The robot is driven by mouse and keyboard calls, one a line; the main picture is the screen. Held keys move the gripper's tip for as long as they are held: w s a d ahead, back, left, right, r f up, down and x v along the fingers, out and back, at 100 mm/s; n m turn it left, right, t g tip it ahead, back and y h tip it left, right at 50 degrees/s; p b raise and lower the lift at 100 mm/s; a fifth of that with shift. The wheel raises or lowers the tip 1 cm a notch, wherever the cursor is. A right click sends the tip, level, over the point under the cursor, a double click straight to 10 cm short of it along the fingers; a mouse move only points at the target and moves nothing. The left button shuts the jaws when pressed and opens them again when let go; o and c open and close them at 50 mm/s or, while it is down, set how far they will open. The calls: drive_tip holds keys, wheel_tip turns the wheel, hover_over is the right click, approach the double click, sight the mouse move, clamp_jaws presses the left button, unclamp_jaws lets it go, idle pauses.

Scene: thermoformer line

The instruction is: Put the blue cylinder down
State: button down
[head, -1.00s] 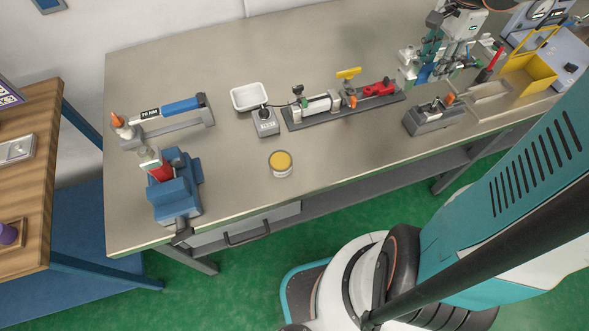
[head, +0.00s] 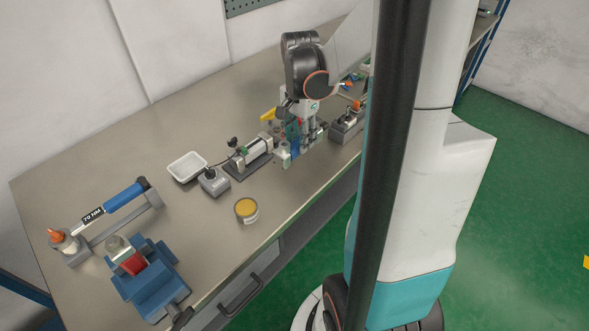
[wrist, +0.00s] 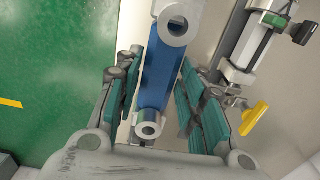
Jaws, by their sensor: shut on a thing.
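The blue cylinder (wrist: 160,78) has pale grey ring-shaped ends. In the wrist view it lies lengthwise between the teal finger pads of my gripper (wrist: 158,92), which is shut on it. In the head view my gripper (head: 298,138) points down over the workbench (head: 225,115), near its front edge, and partly covers the blue cylinder (head: 295,147). I cannot tell whether the cylinder touches the bench top.
A clamp fixture (head: 250,157) stands left of my gripper, a small grey fixture (head: 347,127) right. A yellow-topped tin (head: 246,210), white tray (head: 187,167), grey box (head: 213,182), blue vise (head: 150,280) and torque wrench (head: 120,199) stand farther left. Bare bench lies around the tin.

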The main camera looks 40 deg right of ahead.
wheel_tip(320, 180, down, 11)
drive_tip(key=b, duration=0.3)
drive_tip(key=shift+d+r, duration=0.1)
drive_tip(key=shift+r, duration=0.05)
drive_tip(key=c, duration=1.1)
unclamp_jaws()
drive_tip(key=shift+o, duration=0.2)
wheel_tip(320, 180, up, 12)
drive_tip(key=p, duration=0.3)
drive_tip(key=shift+p, duration=0.4)
